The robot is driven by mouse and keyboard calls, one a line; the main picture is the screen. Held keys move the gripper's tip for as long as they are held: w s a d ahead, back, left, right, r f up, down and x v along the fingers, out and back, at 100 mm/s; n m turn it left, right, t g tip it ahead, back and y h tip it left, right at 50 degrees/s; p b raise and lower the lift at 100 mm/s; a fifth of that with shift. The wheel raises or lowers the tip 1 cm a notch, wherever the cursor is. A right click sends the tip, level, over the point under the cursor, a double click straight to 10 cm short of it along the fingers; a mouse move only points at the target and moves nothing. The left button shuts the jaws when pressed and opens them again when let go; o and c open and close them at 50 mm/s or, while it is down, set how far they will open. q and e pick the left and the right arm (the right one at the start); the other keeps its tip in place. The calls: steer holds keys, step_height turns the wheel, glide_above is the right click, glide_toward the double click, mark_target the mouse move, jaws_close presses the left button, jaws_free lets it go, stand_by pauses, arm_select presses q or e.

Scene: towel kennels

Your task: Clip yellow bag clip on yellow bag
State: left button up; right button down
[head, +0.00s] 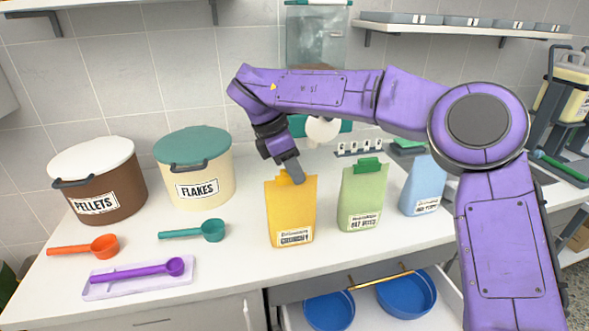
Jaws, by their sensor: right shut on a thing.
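The yellow bag (291,215) stands upright on the counter, left of the green bag. My right gripper (295,177) points down at the bag's top edge and is shut on the yellow bag clip (284,179). Only a small part of the clip shows beside the fingers, at the bag's top edge. I cannot tell whether it grips the bag. My left gripper is out of view.
A green bag (361,200) with a green clip (368,164) and a blue bag (424,188) stand to the right. Tubs marked pellets (98,180) and flakes (194,170) and several scoops are left. An open drawer (366,316) holds blue bowls.

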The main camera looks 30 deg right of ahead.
steer(key=shift+f+b, duration=0.15)
steer(key=shift+b, duration=0.2)
stand_by(0.4)
steer(key=c, duration=0.5)
jaws_free()
steer(key=shift+r+p, duration=1.8)
steer(key=shift+r, duration=0.75)
